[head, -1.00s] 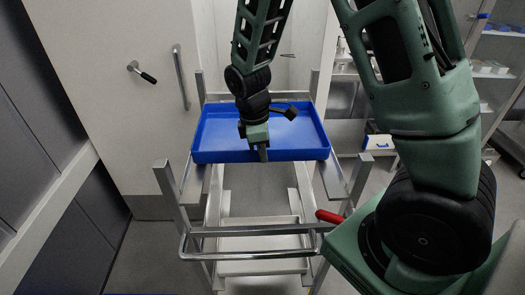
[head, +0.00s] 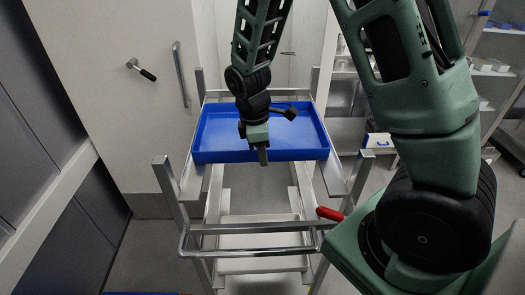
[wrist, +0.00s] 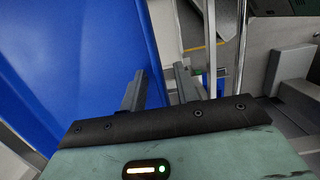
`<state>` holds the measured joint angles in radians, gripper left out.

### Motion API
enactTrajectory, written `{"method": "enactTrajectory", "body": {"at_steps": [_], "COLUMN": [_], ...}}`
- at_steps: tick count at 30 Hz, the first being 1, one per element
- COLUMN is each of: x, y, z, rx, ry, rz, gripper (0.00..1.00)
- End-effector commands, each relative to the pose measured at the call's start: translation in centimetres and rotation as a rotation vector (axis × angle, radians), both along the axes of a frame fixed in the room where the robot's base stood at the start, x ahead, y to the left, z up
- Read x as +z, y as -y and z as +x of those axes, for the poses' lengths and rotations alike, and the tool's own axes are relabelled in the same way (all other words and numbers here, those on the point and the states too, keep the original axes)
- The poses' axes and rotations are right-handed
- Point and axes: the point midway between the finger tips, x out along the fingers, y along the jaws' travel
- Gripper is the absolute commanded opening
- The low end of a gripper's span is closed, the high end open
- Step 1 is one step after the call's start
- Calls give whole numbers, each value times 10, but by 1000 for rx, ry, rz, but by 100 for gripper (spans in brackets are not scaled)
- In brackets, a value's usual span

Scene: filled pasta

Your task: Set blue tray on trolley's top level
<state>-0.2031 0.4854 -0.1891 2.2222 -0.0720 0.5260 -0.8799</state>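The blue tray (head: 215,143) is shallow, empty and about level. In the head view it lies over the far part of the trolley's top level, between the upright posts of the metal trolley (head: 215,190). I cannot tell whether it rests on the side rails or hangs just above them. My gripper (head: 262,155) points down at the middle of the tray's near wall, its fingers on either side of that wall. In the wrist view the tray (wrist: 85,60) fills the left, its edge running between the fingers (wrist: 160,80). The exact finger contact is partly hidden.
The trolley's push handle (head: 250,250) faces me, with a lower shelf (head: 262,233) beneath. A red lever (head: 330,214) sticks out beside its right side. A white door with a handle (head: 181,77) stands close on the left. Shelving (head: 495,70) stands at the right.

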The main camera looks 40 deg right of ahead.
Motion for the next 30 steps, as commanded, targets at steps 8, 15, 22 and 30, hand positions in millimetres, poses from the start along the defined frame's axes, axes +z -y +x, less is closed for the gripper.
{"method": "enactTrajectory", "body": {"at_steps": [8,15,22,30], "x": [14,38,60,85], "y": [0,0,0,0], "z": [0,0,0,0], "rx": [0,0,1,0], "ry": [-1,-1,-2,0], "rz": [1,0,0,0], "gripper": [31,31,31,31]}}
